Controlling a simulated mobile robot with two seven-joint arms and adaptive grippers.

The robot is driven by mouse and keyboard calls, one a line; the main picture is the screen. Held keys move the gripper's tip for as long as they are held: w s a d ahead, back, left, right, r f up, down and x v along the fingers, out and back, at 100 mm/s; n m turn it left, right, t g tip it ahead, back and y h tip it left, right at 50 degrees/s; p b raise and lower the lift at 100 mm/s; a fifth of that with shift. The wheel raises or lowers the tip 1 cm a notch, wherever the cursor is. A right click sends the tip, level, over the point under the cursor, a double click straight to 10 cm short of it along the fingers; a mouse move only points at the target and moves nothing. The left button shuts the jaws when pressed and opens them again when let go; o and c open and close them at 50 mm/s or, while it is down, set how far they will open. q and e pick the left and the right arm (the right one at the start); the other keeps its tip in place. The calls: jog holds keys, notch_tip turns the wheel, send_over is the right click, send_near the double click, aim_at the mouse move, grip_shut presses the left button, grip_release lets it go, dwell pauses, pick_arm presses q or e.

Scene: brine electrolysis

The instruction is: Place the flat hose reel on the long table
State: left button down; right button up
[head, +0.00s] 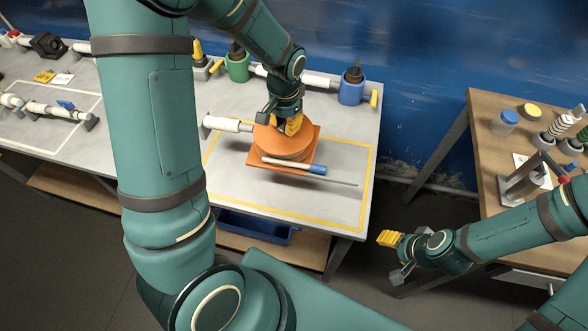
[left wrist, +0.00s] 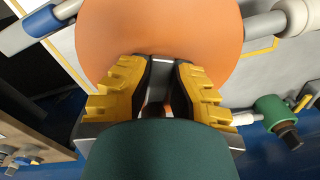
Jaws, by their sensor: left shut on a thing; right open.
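The flat hose reel (head: 268,143) is an orange disc over a squarish orange base, within the yellow-outlined part of the grey-topped long table (head: 225,185). A pale tube with a blue end (head: 316,169) lies along its front edge. My left gripper (head: 288,124) is above the reel and shut on it. In the left wrist view the yellow fingers (left wrist: 162,85) close in at the orange disc (left wrist: 165,28); the exact grip point is hidden. I cannot tell whether the base touches the tabletop. My right gripper (head: 392,257) is open and empty, between the tables.
A green holder (head: 238,68) and a blue holder (head: 352,88) stand along the back edge, with white pipe between them. A wooden table (head: 480,125) with bottles stands right. A blue bin (head: 255,229) sits underneath.

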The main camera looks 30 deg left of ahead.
pick_arm(q)
jog(key=shift+d, duration=0.6)
jog(key=shift+d+f, duration=0.1)
jog(key=shift+f, duration=0.25)
notch_tip(320, 180, down, 9)
jog(key=shift+f+b, duration=0.2)
jog(key=shift+b, duration=0.6)
jog(key=c, duration=1.1)
grip_release()
pick_arm(e)
jog(key=shift+s+d+f, duration=0.15)
jog(key=shift+d+f, duration=0.2)
jog(key=shift+f, duration=0.4)
pick_arm(q)
jog(key=shift+o, duration=0.2)
jog(key=shift+r, duration=0.1)
notch_tip(320, 180, up, 12)
jog(key=shift+d+p, duration=0.1)
jog(key=shift+p, duration=0.85)
pick_arm(e)
jog(key=shift+w+r, duration=0.3)
jog(key=shift+r, duration=0.6)
pick_arm(q)
jog(key=shift+s, duration=0.15)
pick_arm(e)
jog(key=shift+s, duration=0.1)
